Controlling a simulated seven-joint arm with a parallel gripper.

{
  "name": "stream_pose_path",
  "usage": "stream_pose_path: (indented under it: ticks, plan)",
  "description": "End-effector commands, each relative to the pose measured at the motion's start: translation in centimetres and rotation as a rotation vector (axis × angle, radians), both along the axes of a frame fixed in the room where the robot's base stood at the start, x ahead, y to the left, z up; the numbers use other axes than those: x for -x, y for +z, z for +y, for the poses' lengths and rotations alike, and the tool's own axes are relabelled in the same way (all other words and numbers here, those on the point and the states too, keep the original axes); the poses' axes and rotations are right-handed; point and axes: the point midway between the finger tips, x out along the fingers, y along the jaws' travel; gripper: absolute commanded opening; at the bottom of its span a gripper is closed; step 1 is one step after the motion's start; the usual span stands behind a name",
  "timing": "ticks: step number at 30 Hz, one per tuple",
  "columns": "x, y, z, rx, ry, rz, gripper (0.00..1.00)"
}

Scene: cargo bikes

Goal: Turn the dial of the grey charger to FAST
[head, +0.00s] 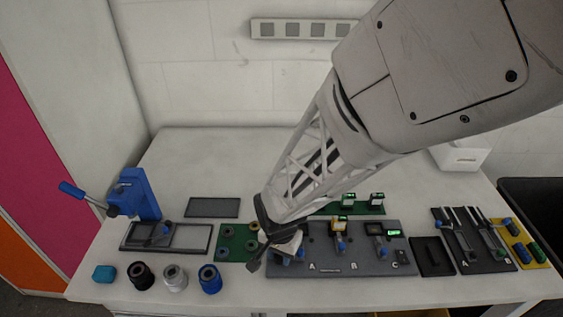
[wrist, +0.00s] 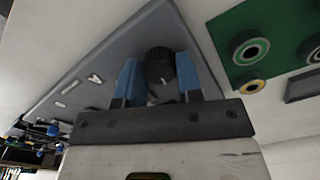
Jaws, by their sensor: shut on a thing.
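A dark grey board (head: 340,266) marked A, B and C lies at the front middle of the table, and it also shows in the wrist view (wrist: 100,60). My gripper (head: 284,256) is down at the board's left end, by the letter A. In the wrist view its blue fingers (wrist: 159,82) are shut on a round black dial (wrist: 157,57) with a pale pointer mark. The device under the dial is mostly hidden by my gripper. A dark grey one (head: 375,229) with a green-lit display stands above C. I cannot read the dial's labels.
A green plate (head: 236,238) with several rings lies left of the board. A blue lever press (head: 135,195) and several spools (head: 175,277) stand further left. A black tray (head: 432,256) and racks (head: 473,242) lie to the right. The back left table is clear.

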Motion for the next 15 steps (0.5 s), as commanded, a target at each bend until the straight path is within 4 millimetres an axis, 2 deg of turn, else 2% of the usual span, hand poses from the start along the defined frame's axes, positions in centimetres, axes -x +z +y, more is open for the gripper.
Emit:
stream_pose_path:
  ticks: [15]
  plan:
    - [0.07, -0.05, -0.02, 0.000, -0.475, 0.001, 0.10]
